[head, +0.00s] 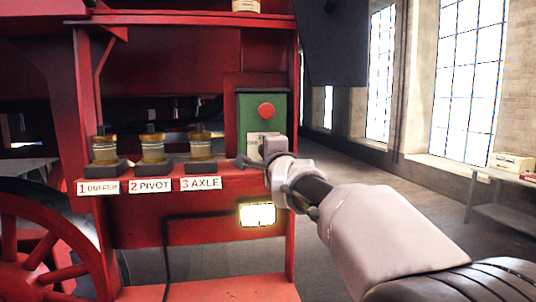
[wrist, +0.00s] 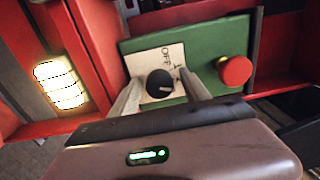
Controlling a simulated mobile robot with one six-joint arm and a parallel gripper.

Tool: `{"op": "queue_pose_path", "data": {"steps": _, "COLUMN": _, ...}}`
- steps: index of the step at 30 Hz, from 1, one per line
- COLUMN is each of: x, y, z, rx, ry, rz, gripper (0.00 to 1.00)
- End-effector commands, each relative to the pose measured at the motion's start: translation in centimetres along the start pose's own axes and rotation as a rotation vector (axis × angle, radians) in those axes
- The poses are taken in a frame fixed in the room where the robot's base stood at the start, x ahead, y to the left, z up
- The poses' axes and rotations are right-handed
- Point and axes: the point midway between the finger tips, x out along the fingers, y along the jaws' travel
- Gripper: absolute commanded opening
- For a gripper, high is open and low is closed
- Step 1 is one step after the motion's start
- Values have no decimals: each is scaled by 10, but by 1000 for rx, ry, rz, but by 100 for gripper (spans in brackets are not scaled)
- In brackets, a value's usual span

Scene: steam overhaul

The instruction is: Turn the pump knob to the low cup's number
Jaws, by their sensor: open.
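The black pump knob (wrist: 159,84) sits on a cream dial plate (wrist: 143,62) marked OFF, on a green panel (head: 245,112). A pale pointer mark shows on the knob's right side in the wrist view. My gripper (wrist: 157,88) is open, with one finger on each side of the knob; I cannot tell whether they touch it. In the head view my gripper (head: 254,158) covers much of the dial. Three glass cups stand on a red ledge: 1 BUFFER (head: 105,152), 2 PIVOT (head: 153,150) and 3 AXLE (head: 201,149). Their levels are too small to compare surely.
A red button (head: 266,111) sits above the dial on the green panel, close to my gripper in the wrist view (wrist: 235,71). A lit lamp (head: 257,214) is below the ledge. A red spoked wheel (head: 35,255) stands at lower left. Open floor lies to the right.

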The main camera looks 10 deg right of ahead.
Motion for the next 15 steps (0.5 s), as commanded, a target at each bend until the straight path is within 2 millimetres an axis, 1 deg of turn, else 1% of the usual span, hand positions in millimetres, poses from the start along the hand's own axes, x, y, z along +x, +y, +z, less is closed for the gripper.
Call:
{"op": "queue_pose_path", "data": {"steps": 2, "x": -7, "y": 0, "z": 0, "rx": 0, "ry": 0, "rz": -1, "gripper": 55}}
{"op": "queue_pose_path", "data": {"steps": 5, "x": -26, "y": 0, "z": 0, "rx": 0, "ry": 0, "rz": -1, "gripper": 55}}
{"op": "queue_pose_path", "data": {"steps": 8, "x": -53, "y": 0, "z": 0, "rx": 0, "ry": 0, "rz": -2, "gripper": 55}}
{"op": "queue_pose_path", "data": {"steps": 15, "x": -127, "y": -1, "z": 0, "rx": 0, "ry": 0, "rz": -4, "gripper": 55}}
